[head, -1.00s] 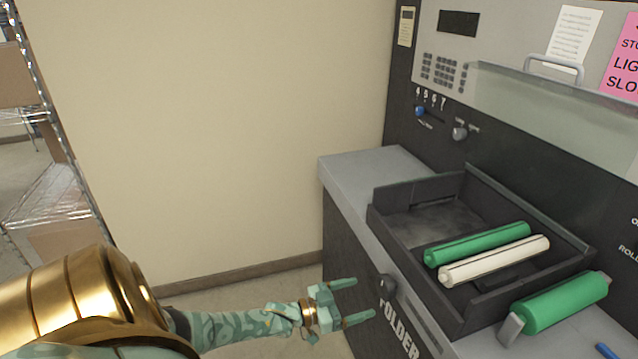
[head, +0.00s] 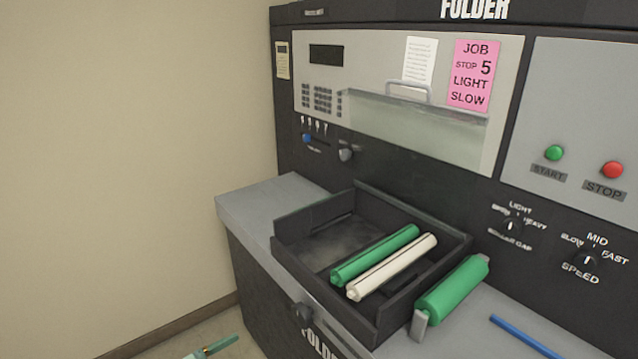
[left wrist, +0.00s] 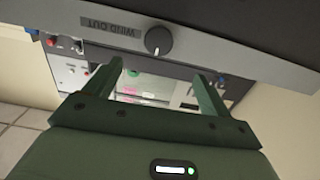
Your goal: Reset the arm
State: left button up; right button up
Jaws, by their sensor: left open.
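My left gripper shows in the head view only as a green fingertip (head: 222,344) at the bottom edge, low beside the front of the folder machine. The rest of that arm is out of the picture. In the left wrist view the left gripper (left wrist: 160,85) has its two green fingers spread wide, with nothing between them. Past the fingers is a grey panel marked WIND OUT with a round black knob (left wrist: 159,40); I cannot tell how far off it is. My right arm is not in view.
The folder machine (head: 400,140) fills the right side. Its dark tray (head: 290,238) holds a green roller (head: 375,256) and a white roller (head: 393,267). A green hand roller (head: 453,290) and a blue rod (head: 524,336) lie right of it. Plain wall fills the left.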

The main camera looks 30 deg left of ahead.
pick_arm(q)
jog(key=shift+f, duration=0.1)
jog(key=s+a+f+g+y, duration=0.2)
jog(key=s+f+g+y, duration=0.4)
jog(key=f, duration=0.5)
jog(key=s+a+f+g+y, duration=0.1)
jog(key=s+f+g, duration=0.2)
jog(key=s+f, duration=0.75)
jog(key=s+d+f+g, duration=0.3)
jog(key=s+d+f, duration=0.2)
jog(key=s+d, duration=0.4)
jog(key=s+d+f+g, duration=0.4)
jog(key=s+d, duration=0.5)
jog(key=s, duration=0.3)
jog(key=shift+s+f+n, duration=0.2)
jog(key=shift+f+n, duration=0.1)
jog(key=shift+f, duration=0.2)
